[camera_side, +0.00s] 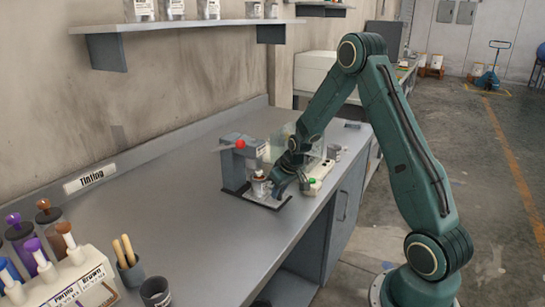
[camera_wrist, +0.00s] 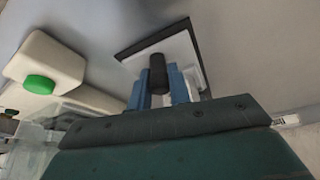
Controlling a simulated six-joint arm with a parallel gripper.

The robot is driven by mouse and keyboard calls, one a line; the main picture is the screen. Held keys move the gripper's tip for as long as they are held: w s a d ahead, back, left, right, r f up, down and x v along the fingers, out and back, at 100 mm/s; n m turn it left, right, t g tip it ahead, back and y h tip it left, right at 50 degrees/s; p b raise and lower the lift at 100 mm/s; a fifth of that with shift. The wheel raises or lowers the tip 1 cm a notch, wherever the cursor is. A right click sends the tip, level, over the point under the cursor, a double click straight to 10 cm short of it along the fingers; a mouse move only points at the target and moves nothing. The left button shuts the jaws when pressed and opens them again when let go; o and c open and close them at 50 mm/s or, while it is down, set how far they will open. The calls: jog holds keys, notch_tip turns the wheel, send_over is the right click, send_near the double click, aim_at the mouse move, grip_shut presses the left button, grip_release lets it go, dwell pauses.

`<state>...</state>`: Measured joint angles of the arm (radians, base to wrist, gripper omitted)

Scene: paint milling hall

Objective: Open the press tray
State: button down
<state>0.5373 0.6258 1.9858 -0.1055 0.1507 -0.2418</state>
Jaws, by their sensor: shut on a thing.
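The grey press (camera_side: 233,168) with a red knob stands on the bench. The press tray (camera_side: 260,190) is a light plate low at its front, over a dark base; how far out it sits cannot be told. In the wrist view the tray (camera_wrist: 190,52) shows as a white plate with a dark upright handle (camera_wrist: 158,70). My gripper (camera_side: 276,190) is at the tray's front. Its blue fingers (camera_wrist: 158,84) are shut on the handle, one on each side. A small brownish pot (camera_side: 259,181) is at the press, partly hidden by my gripper.
A pale box with a green button (camera_side: 313,183) is close to the right of my gripper; it also shows in the wrist view (camera_wrist: 42,66). Clear panels (camera_side: 283,140) stand behind. A tube rack (camera_side: 68,280) is at the front left. The bench's middle (camera_side: 150,210) is free.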

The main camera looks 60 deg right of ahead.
jog(key=s, duration=0.7)
jog(key=c, duration=1.3)
grip_release()
jog(key=shift+r, duration=0.2)
jog(key=v, duration=1.3)
jog(key=shift+s+r, duration=0.15)
jog(key=shift+a, duration=0.1)
